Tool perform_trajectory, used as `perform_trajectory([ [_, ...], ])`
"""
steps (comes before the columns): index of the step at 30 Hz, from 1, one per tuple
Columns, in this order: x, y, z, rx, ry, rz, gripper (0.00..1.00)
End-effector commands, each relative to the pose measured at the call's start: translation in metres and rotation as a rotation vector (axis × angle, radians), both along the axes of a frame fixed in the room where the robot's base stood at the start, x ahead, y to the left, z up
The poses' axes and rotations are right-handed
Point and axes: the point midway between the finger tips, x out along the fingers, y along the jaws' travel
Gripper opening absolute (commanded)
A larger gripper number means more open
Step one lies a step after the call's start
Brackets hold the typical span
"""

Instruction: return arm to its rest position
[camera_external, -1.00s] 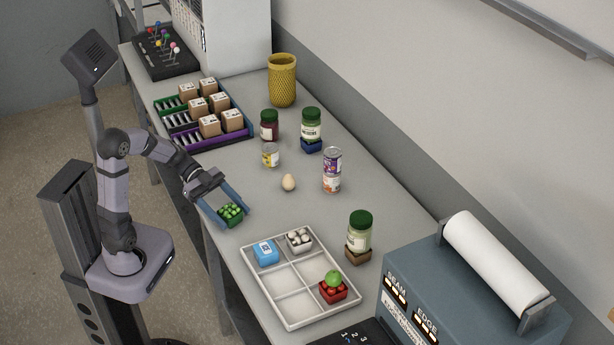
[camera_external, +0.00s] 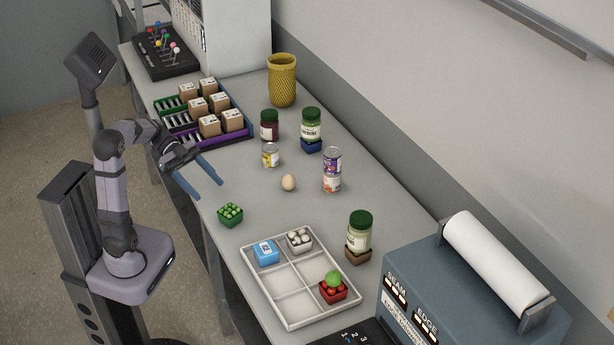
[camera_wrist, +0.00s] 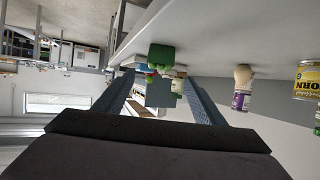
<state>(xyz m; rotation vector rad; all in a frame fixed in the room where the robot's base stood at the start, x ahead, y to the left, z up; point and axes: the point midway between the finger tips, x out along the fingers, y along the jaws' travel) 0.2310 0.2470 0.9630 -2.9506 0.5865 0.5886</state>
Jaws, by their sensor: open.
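My gripper (camera_external: 207,189) is open and empty. It hangs at the left edge of the table, above and behind the green basket (camera_external: 230,214). The two blue fingers are spread apart and touch nothing. In the wrist view my gripper's fingers (camera_wrist: 160,90) reach forward with a gap between them, and the green basket (camera_wrist: 161,56) shows beyond them. The wrist view is tilted, with the table surface along the top.
A white divided tray (camera_external: 291,322) holds a blue box, a white basket and a red basket. An egg (camera_external: 289,183), stacked cans (camera_external: 332,170) and jars (camera_external: 311,124) stand mid-table. Racks with cartons (camera_external: 210,125) lie near my arm. Table space around the egg is clear.

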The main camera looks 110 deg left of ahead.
Motion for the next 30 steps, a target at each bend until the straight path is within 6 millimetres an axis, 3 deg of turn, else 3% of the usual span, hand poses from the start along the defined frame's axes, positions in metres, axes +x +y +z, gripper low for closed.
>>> perform_trajectory([
  [17, 0.003, -0.001, 0.003, -0.019, 0.013, -0.006, 0.64],
  [23, 0.03, -0.009, 0.014, -0.149, 0.121, -0.031, 0.64],
  [30, 0.091, -0.036, 0.035, -0.391, 0.388, -0.04, 0.64],
])
